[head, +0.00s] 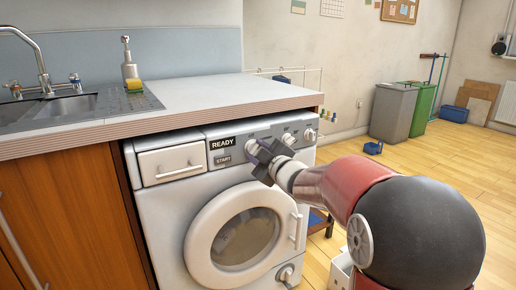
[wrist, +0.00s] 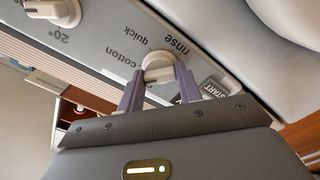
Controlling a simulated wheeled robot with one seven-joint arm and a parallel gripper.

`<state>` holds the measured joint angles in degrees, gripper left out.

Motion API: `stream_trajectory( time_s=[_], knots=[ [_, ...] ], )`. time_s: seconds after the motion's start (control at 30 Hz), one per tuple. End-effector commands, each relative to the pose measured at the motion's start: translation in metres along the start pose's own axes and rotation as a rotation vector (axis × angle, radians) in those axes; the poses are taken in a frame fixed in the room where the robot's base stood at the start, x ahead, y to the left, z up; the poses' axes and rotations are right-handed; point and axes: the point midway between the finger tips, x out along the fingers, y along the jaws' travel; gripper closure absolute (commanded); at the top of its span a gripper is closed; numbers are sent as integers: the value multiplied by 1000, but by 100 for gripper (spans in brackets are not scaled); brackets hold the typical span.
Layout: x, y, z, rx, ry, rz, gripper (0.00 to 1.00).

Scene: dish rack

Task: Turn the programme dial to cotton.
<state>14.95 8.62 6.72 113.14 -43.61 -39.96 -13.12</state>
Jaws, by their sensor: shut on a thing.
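The washing machine (head: 165,215) stands under the counter, its display (head: 222,143) reading READY. My gripper (head: 260,155) is at the control panel, shut on the programme dial. In the head view the gripper mostly hides this dial. In the wrist view the white programme dial (wrist: 159,66) sits between the two purple-grey fingers of my gripper (wrist: 159,78). The labels rinse, quick and cotton (wrist: 128,59) are printed around the dial. I cannot tell for sure which label its pointer faces.
Other knobs (head: 288,139) sit right of the gripper; one by a 20° label shows in the wrist view (wrist: 55,10). The START button (head: 223,160) is left of the dial. The counter (head: 210,95) overhangs the panel. The round door (head: 232,240) is closed below.

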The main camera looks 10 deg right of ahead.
Motion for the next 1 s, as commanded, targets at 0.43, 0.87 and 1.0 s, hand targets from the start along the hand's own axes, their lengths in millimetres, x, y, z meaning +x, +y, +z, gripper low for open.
stream_trajectory(
  time_s=[0.43, 0.87, 1.0],
  knots=[
    [0, 0, 1, 264, -3, -2, 88],
    [0, -1, 1, 319, -3, -2, 88],
    [0, -1, 1, 319, -3, -2, 88]
  ],
)
